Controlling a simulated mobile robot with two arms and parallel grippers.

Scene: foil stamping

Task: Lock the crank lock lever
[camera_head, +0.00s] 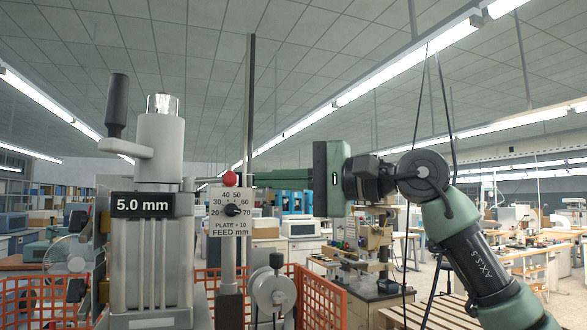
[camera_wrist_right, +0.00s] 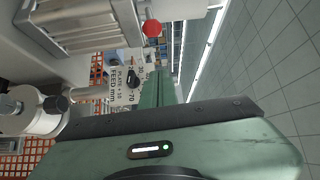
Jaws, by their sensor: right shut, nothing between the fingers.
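The crank lock lever shows as a red ball knob (camera_head: 230,179) beside the grey machine column, just above the feed dial plate. The knob also shows in the right wrist view (camera_wrist_right: 152,28), beyond my fingertips. The crank (camera_head: 117,105) has a black upright handle at the upper left of the machine head. My right gripper (camera_head: 257,179) comes in from the right at about knob height. Its green fingers are shut and empty, pointing left towards the knob. In the right wrist view the fingers (camera_wrist_right: 158,76) end short of the knob, apparently apart from it. My left gripper is not in view.
A display (camera_head: 143,205) reads 5.0 mm. The feed dial plate (camera_head: 231,212) sits below the knob. A thin dark upright post (camera_head: 249,100) rises close to the fingertips. An orange mesh fence (camera_head: 318,298) stands behind the machine. Workbenches fill the background.

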